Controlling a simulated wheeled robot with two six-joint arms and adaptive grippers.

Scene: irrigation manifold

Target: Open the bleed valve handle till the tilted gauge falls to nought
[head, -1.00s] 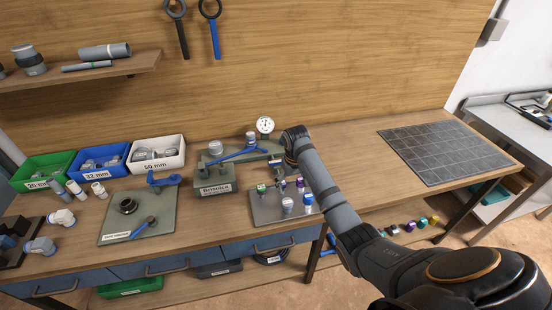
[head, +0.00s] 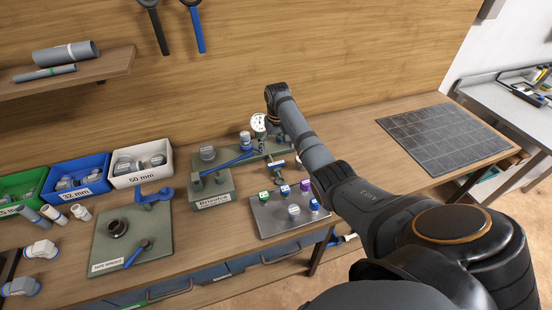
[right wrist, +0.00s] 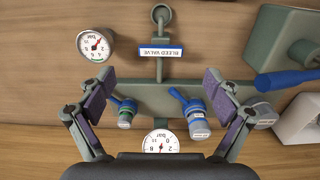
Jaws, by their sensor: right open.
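My right gripper (right wrist: 160,108) is open and empty in the right wrist view, its two fingers either side of a grey-green manifold bar (right wrist: 158,96). A blue label reading BLEED VALVE (right wrist: 160,52) lies upside down across a stem that ends in a round fitting. A small valve with a green band (right wrist: 125,114) and one with a blue band (right wrist: 198,124) each have a blue lever. One gauge (right wrist: 96,43) looks tilted, its red needle off to the upper right. A second gauge (right wrist: 160,143) is partly hidden by my gripper body. The left gripper is not in view.
In the head view, a grey plate (head: 270,222) with coloured caps lies in front of the manifold. A green block (head: 212,189) with a long blue lever stands left of it. Bins (head: 142,176) stand farther left. A dark gridded mat (head: 440,142) lies clear at the right.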

